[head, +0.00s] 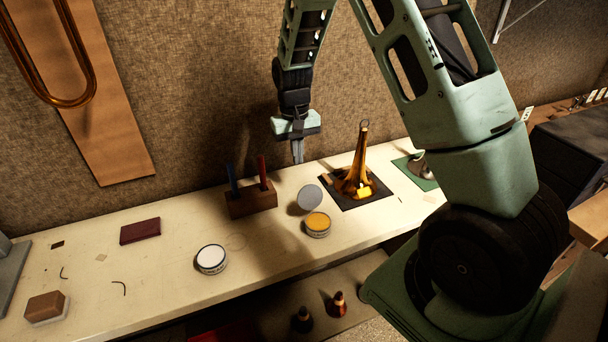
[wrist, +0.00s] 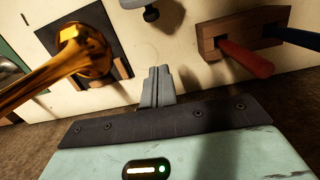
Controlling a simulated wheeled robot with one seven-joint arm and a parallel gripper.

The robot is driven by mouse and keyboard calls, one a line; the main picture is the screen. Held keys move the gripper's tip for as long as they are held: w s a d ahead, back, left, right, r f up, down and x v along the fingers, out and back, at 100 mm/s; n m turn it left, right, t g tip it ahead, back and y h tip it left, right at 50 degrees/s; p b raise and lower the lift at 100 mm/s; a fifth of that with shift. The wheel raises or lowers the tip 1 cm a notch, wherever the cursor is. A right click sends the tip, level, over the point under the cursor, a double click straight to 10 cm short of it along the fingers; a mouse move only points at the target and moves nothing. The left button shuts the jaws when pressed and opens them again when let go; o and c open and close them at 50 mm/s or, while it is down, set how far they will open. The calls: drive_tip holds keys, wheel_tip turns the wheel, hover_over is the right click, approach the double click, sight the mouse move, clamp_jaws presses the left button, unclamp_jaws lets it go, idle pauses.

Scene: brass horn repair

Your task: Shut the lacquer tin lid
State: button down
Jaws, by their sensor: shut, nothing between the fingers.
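The lacquer tin (head: 317,229) stands on the bench with amber contents showing. Its round grey lid (head: 310,197) stands up, tilted open, at the tin's back edge. My gripper (head: 297,158) is shut and empty, pointing down above and behind the lid, apart from it. The closed fingers (wrist: 157,75) also show in the wrist view. A dark rounded part (wrist: 152,14) at that view's top edge may be the lid; the tin is mostly cut off there.
A brass horn bell (head: 357,180) stands on a dark mat right of the tin. A wooden block (head: 250,203) with a blue and a red tool stands to the left. A white-topped tin (head: 211,259) sits front left.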

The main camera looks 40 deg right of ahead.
sight(308, 195)
drive_tip(key=f, duration=0.2)
drive_tip(key=f+p, duration=0.1)
drive_tip(key=f, duration=0.1)
drive_tip(key=f+p, duration=0.1)
drive_tip(key=f, duration=0.2)
drive_tip(key=shift+s, duration=0.35)
drive_tip(key=shift+s+a+r+p, duration=0.25)
drive_tip(key=shift+s+r+p, duration=0.1)
drive_tip(key=shift+s, duration=0.2)
drive_tip(key=shift+s+a+r+p, duration=0.25)
drive_tip(key=shift+s+r+p, duration=0.1)
drive_tip(key=shift+s, duration=0.2)
drive_tip(key=shift+s+a, duration=0.2)
drive_tip(key=shift+s, duration=0.35)
